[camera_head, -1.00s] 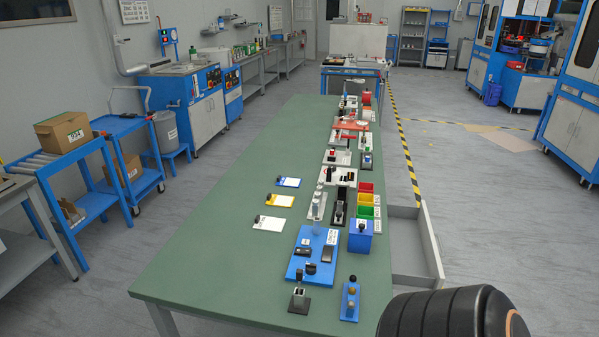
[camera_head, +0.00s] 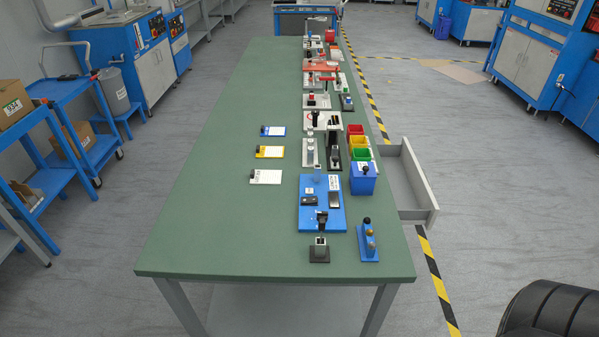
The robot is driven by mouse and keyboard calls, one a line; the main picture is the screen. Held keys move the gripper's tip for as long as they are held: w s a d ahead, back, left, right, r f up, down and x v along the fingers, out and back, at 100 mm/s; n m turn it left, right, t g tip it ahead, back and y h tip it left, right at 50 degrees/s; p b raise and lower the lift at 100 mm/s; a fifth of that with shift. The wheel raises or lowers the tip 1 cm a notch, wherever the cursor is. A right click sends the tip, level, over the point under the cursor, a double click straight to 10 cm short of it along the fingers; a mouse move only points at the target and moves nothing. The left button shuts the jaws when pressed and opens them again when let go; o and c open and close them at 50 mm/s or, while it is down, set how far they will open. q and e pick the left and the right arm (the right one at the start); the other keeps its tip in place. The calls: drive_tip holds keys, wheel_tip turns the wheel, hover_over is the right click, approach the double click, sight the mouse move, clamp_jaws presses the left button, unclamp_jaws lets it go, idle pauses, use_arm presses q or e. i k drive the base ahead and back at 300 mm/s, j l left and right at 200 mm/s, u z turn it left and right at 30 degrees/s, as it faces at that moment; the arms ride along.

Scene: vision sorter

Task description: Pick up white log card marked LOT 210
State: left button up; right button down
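A white card (camera_head: 267,177) with a small dark knob at its left end lies flat on the green table (camera_head: 215,215), left of the row of fixtures. Its marking is too small to read. A yellow-edged card (camera_head: 271,152) and a blue-edged card (camera_head: 272,131), each also with a dark knob, lie just beyond it. Neither gripper shows in the head view. Only a dark rounded part, probably of my arm, shows at the lower right corner, away from the table.
A blue plate (camera_head: 310,217) with dark parts, a small black-based stand (camera_head: 319,255) and a blue block (camera_head: 368,244) stand right of the cards. An open drawer (camera_head: 415,190) juts out right. The table's left side is bare.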

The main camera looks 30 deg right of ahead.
sight(257, 177)
drive_tip(key=i+j+z, duration=0.1)
drive_tip(key=z, duration=0.3)
drive_tip(key=j+z, duration=0.25)
drive_tip(key=z, duration=0.15)
drive_tip(key=i+j+z, duration=0.1)
drive_tip(key=j+z, duration=0.15)
drive_tip(key=z, duration=0.15)
